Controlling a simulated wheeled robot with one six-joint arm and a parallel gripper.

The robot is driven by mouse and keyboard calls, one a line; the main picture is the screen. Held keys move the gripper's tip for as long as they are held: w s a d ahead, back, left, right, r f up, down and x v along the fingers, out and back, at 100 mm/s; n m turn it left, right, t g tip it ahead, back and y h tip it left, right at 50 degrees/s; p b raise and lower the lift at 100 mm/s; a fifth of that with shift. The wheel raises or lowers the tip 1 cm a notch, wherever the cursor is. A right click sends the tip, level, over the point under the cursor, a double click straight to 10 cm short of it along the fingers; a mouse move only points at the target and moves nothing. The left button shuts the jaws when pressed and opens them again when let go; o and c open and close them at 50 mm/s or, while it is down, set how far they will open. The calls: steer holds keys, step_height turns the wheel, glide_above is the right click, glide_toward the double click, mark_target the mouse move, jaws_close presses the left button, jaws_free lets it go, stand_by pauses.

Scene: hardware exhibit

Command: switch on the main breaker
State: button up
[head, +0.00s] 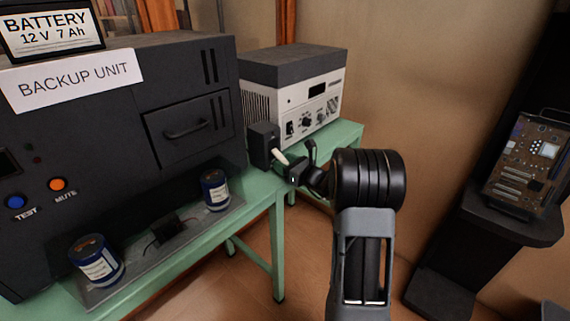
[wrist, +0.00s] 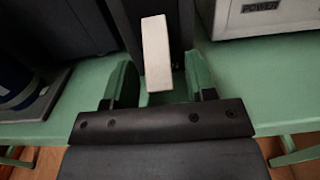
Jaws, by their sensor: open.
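The main breaker looks to be a small dark box (head: 263,140) on the green table, between the backup unit and the white-grey instrument. A white lever (head: 281,157) sticks out of its front toward my gripper and slopes downward. In the wrist view the lever (wrist: 156,52) stands in front of the dark box (wrist: 184,22). My gripper (head: 299,164) is open just in front of the lever. In the wrist view my gripper (wrist: 160,82) has a finger on each side of the lever's lower end, with gaps visible; I see no contact.
The dark backup unit (head: 80,110) stands at left, with two blue cans (head: 95,260) (head: 215,190) on the ledge before it. The instrument (head: 295,95) stands close behind the breaker. A dark stand with a circuit board (head: 530,150) is at right.

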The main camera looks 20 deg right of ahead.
steer(key=shift+c, duration=0.4)
jaws_close()
